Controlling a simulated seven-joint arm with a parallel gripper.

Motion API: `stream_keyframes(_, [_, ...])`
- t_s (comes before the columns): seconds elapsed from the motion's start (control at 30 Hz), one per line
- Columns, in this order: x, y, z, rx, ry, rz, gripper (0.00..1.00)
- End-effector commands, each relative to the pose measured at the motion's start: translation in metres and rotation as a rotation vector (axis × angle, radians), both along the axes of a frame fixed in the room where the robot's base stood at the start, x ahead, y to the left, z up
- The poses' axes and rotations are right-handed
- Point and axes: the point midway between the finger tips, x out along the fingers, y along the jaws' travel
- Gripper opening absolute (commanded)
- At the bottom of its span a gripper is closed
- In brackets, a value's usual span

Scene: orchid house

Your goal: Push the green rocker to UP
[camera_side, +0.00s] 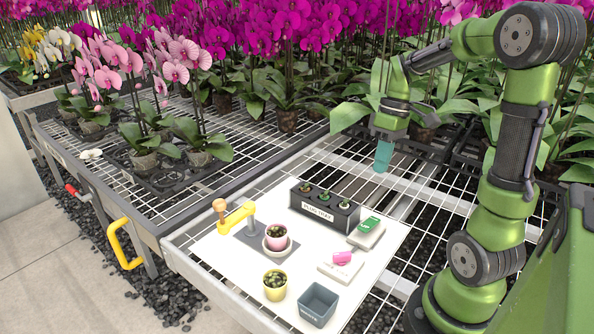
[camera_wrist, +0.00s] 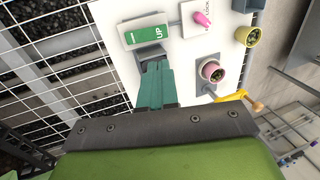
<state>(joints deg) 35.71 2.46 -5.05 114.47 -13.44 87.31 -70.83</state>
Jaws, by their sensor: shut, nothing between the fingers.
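The green rocker (camera_side: 370,225) sits on a pale grey box at the right of the white board in the side view. In the wrist view the green rocker (camera_wrist: 147,34) shows a white bar at one end and "UP" at the other. I cannot tell which end is pressed down. My gripper (camera_side: 383,168) hangs well above the bench, behind the rocker in the side view, apart from it. In the wrist view its teal fingers (camera_wrist: 157,66) are together and empty, pointing towards the rocker.
A black plug tray (camera_side: 325,212) with small plants stands close to the rocker. A pink switch (camera_side: 342,258), grey bin (camera_side: 318,305), yellow pot (camera_side: 275,286), pink pot (camera_side: 277,237) and yellow lever (camera_side: 240,214) share the board. Orchids stand behind; open wire mesh lies to the right.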

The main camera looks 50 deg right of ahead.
Motion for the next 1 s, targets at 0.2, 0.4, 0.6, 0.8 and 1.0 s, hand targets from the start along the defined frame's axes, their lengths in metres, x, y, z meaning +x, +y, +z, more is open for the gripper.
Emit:
stream_keyframes(0.2, [0.000, 0.005, -0.017, 0.002, 0.003, 0.000, 0.00])
stream_keyframes(0.4, [-0.001, 0.016, -0.057, 0.004, 0.006, 0.001, 0.00])
stream_keyframes(0.6, [-0.001, 0.027, -0.097, 0.003, 0.005, -0.001, 0.00])
stream_keyframes(0.8, [0.000, 0.034, -0.125, 0.002, 0.003, 0.000, 0.00])
stream_keyframes(1.0, [0.000, 0.036, -0.135, 0.000, 0.000, -0.001, 0.00])
